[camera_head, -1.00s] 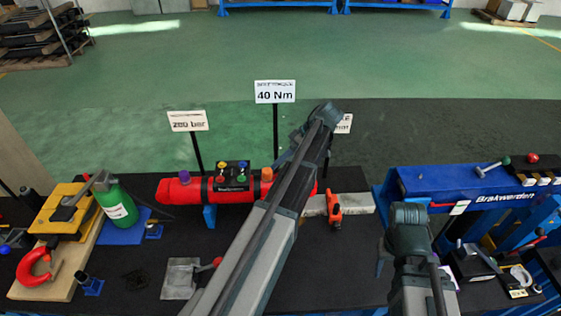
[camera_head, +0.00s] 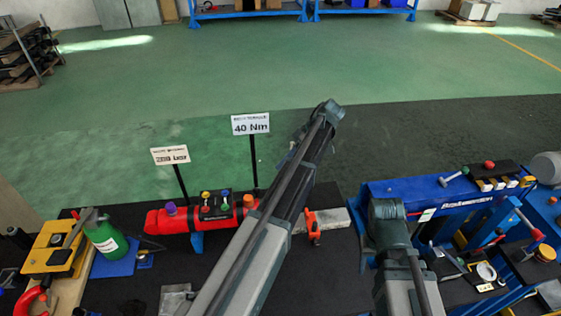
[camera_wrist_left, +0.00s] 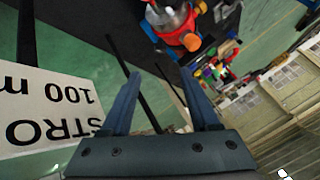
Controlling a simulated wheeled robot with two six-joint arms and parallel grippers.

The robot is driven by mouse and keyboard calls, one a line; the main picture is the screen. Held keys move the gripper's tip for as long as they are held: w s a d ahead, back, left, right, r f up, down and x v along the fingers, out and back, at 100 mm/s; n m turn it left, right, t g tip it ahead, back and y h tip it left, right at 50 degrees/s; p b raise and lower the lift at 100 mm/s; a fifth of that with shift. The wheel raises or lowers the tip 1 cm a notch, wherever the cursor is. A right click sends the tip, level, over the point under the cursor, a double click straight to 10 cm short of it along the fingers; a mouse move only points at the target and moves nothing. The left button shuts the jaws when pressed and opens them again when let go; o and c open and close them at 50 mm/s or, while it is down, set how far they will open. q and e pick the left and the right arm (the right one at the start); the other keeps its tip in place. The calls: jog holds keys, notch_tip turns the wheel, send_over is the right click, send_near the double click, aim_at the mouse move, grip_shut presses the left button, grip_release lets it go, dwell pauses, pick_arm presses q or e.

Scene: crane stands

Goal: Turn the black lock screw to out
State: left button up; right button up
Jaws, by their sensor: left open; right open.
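My left gripper (camera_wrist_left: 160,73) is open in the left wrist view, with nothing between its fingers. In the head view its arm reaches up over the red cylinder (camera_head: 172,220), and the gripper is mostly hidden behind the arm. The cylinder carries a purple cap and a black block (camera_head: 214,206) with coloured knobs. It seems to show in the left wrist view (camera_wrist_left: 165,20), apart from the fingers. My right gripper (camera_head: 367,247) is mostly hidden beside its arm, left of the blue stand (camera_head: 440,193). I cannot make out the black lock screw.
A white sign (camera_wrist_left: 48,112) stands close left of the left fingers. Signs reading 40 Nm (camera_head: 251,124) and one beside it (camera_head: 170,155) stand on posts behind the cylinder.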

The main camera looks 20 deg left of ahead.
dwell(0.3)
pick_arm(q)
jog(key=m+t+h+p, duration=0.2)
jog(key=m+h+p, duration=0.25)
jog(key=m, duration=0.25)
send_over(256, 188)
jog(key=w+d, duration=0.2)
jog(key=s+a+r+m+t+h+p, duration=0.3)
jog(key=a+m+h+p, duration=0.1)
jog(key=m, duration=0.4)
jog(key=shift+a+r+t, duration=0.25)
jog(key=shift+a+t, duration=0.1)
jog(key=shift+t, duration=0.05)
jog(key=d+f+b, duration=0.1)
jog(key=f+b, duration=0.8)
jog(key=d+f+b, duration=0.1)
jog(key=f+b, duration=0.3)
jog(key=shift+w+d+f, duration=0.3)
jog(key=shift+d, duration=0.05)
jog(key=shift+c, duration=0.4)
grip_shut()
